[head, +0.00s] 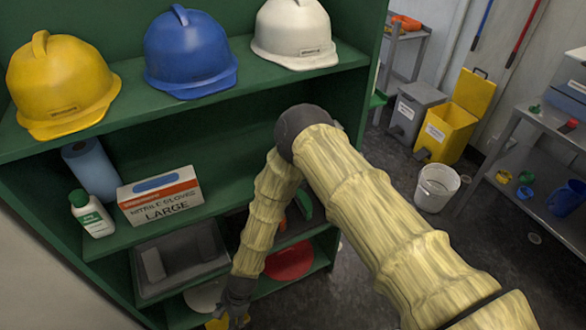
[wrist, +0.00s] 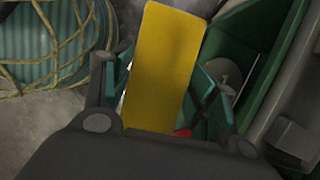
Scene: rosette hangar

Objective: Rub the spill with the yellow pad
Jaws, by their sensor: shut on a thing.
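My gripper (head: 237,298) is low in front of the green shelf's bottom level in the head view. It is shut on the yellow pad (head: 218,323), and only a small part of the pad shows there at the bottom edge. In the wrist view the pad (wrist: 163,60) stands out, long and flat, between the fingers of my gripper (wrist: 162,95). I cannot make out a spill in either view. The floor under the gripper is hidden in the head view by my arm and the frame edge.
The green shelf (head: 130,118) holds yellow, blue and white helmets, a glove box (head: 160,197), a bottle (head: 90,214) and a grey tray (head: 180,260). A white bucket (head: 437,187) and yellow bin (head: 455,118) stand right. A teal ribbed object (wrist: 50,45) lies left in the wrist view.

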